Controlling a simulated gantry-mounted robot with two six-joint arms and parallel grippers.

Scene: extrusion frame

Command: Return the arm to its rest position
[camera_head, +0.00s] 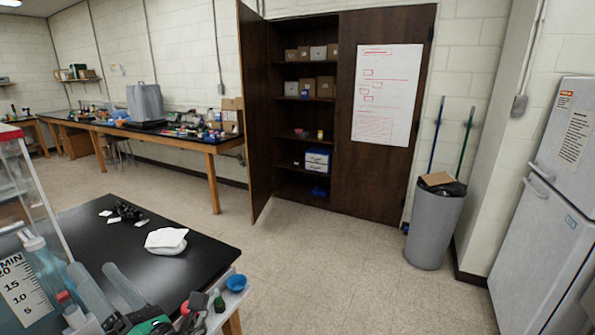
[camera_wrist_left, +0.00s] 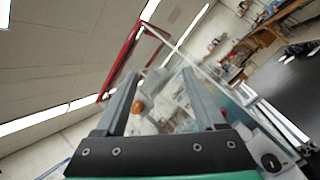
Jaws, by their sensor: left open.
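My left gripper (camera_head: 92,269) is at the lower left of the head view, in front of the near edge of the black table (camera_head: 205,258). Its two grey fingers stand apart with nothing visible held between them. In the left wrist view the same gripper (camera_wrist_left: 160,82) shows open, fingers spread, pointing toward a clear-walled frame with red edges. My right gripper is in neither view.
A white crumpled cloth (camera_head: 166,240) lies on the table.

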